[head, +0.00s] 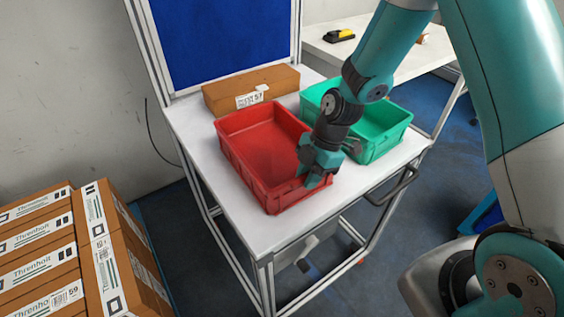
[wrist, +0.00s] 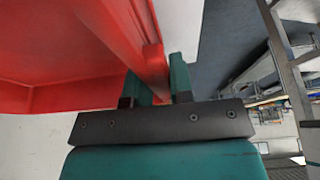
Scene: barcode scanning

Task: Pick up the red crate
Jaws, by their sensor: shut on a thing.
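The red crate (head: 262,190) is an open, empty-looking bin on the white cart top (head: 190,137). My gripper (head: 317,178) is at the crate's right wall, near its front right corner. In the wrist view, the two teal fingers (wrist: 163,82) stand on either side of the red crate wall (wrist: 148,55), shut on it. The crate looks level in the head view; I cannot tell whether its base touches the cart top. My wrist hides part of the crate's right rim.
A green crate (head: 385,143) stands close on the right, partly behind my arm. A cardboard box (head: 235,95) lies behind the red crate. Several stacked boxes (head: 75,245) are at lower left. A yellow-black device (head: 340,36) lies on a back table.

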